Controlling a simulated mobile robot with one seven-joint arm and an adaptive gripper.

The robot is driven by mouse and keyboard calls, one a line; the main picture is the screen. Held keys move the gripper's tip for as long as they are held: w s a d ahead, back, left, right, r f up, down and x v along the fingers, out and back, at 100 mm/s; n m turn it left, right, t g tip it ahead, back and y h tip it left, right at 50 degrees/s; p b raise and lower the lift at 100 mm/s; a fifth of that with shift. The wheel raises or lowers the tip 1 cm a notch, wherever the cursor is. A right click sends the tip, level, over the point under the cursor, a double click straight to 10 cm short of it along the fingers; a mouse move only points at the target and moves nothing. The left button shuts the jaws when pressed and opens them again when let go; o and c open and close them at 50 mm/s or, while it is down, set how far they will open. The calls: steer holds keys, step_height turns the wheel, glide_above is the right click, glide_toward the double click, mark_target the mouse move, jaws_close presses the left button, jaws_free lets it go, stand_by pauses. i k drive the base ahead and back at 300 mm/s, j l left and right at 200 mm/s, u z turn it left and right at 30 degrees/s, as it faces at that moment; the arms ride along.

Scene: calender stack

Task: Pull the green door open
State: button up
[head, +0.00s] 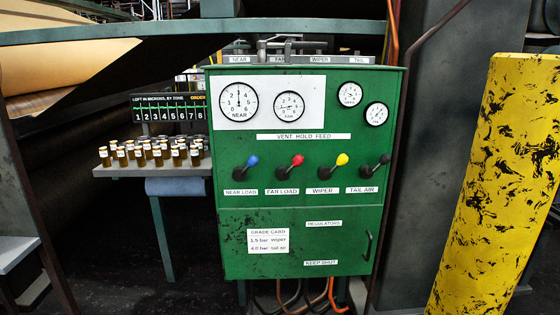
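The green door (298,258) is the lower panel of a green cabinet (298,223). It looks shut, flush with the cabinet front. A dark upright handle (368,246) is on its right side. White labels on the door read "REGULATORS" at the top and "KEEP SHUT" at the bottom. A white grade card (268,241) is on its left part. My gripper is not in view, and nothing covers the door or its handle.
Levers with blue (252,160), red (297,160), yellow (342,159) and black knobs stick out above the door. A yellow scuffed post (500,190) stands at the right. A shelf (155,171) of small jars is at the left. Hoses (335,296) hang below.

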mark_target(321, 240)
steer(key=i+l+u, duration=0.45)
steer(key=i+l, duration=0.3)
